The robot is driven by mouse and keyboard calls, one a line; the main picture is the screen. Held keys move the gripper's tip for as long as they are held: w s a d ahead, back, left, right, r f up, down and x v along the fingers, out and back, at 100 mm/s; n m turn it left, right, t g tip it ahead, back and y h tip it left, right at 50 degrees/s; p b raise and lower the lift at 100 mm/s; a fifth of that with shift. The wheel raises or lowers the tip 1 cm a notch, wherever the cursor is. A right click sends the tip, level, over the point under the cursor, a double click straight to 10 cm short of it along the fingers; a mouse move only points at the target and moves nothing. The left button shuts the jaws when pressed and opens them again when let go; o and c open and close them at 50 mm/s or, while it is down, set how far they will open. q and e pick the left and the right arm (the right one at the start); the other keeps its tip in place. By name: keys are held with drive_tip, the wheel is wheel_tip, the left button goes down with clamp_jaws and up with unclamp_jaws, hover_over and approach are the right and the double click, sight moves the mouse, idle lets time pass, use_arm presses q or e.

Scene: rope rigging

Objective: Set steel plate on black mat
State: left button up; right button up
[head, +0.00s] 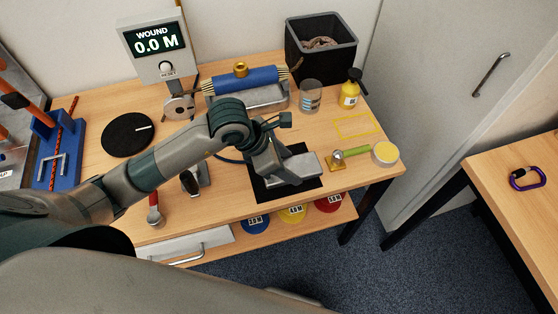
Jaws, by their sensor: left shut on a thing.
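The black mat (266,190) lies flat on the wooden workbench near its front edge. My left gripper (285,172) points down over the mat and is shut on the plate. The arm and gripper hide the plate's left part. I cannot tell whether the plate touches the mat or is just above it. My right gripper is not in view.
A green-handled tool (350,153) and a yellow-lidded tin (386,153) are right of the mat. A black disc (126,138) lies at left.

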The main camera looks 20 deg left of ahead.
use_arm(q)
drive_tip(key=w+a+f, duration=0.1)
drive_tip(key=w+a+f+p, duration=0.1)
drive_tip(key=shift+w+a, duration=0.35)
drive_tip(key=shift+w+a+f, duration=0.35)
drive_tip(key=shift+f, duration=0.1)
drive_tip(key=shift+f+p, duration=1.1)
drive_tip(key=shift+f, duration=0.8)
